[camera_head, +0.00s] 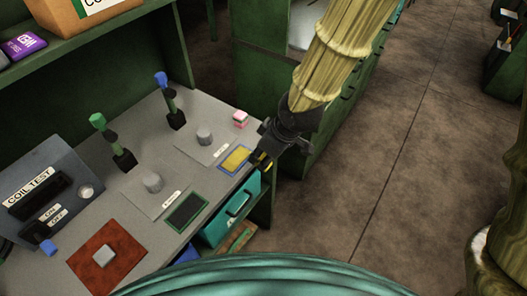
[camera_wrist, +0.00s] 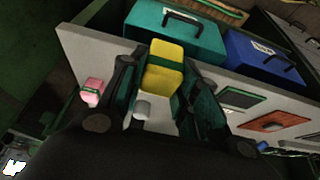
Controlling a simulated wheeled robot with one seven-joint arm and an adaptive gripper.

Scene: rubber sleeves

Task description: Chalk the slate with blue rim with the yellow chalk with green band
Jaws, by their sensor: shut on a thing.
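My gripper (camera_head: 262,160) is shut on the yellow chalk with green band (camera_wrist: 165,52), which sits between the fingers in the wrist view. Only a small bit of yellow shows at the fingertips in the head view. The slate with blue rim (camera_head: 234,160) lies on the grey bench near its front edge, and its face looks yellow. My gripper is just to the right of this slate, by the bench edge. I cannot tell whether the chalk touches anything. In the wrist view the blue-rimmed slate is not clearly seen behind the chalk and fingers.
A dark slate with green rim (camera_head: 187,211) lies farther along the bench, and a pink block (camera_head: 240,118) lies behind. Grey cylinders (camera_head: 204,136) (camera_head: 152,182) stand on pale plates. A teal box (camera_head: 228,217) sits below the bench edge. Upright posts (camera_head: 122,158) stand farther back.

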